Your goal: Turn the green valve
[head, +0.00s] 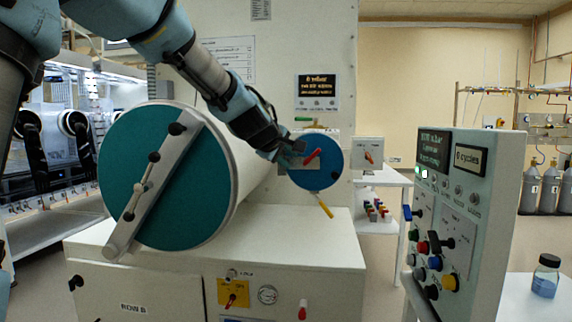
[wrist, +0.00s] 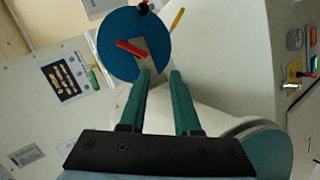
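The green valve handle (head: 303,119) is a small horizontal bar on the wall panel, just below a dark sign and above the blue round door. It also shows in the wrist view as a green bar (wrist: 95,79) beside the sign, at the left. My gripper (head: 290,150) is in front of the left side of the blue door, below and left of the green handle and apart from it. In the wrist view my two teal fingers (wrist: 161,75) stand apart with nothing held between them. Their tips point toward the blue door's pale bar.
The blue door (head: 327,172) carries a red handle (head: 312,157). A yellow handle (head: 325,211) hangs below it. The large teal round door (head: 150,215) is at the left. A control panel (head: 470,215) with several knobs stands at the right, with a blue-filled bottle (head: 545,277) beyond.

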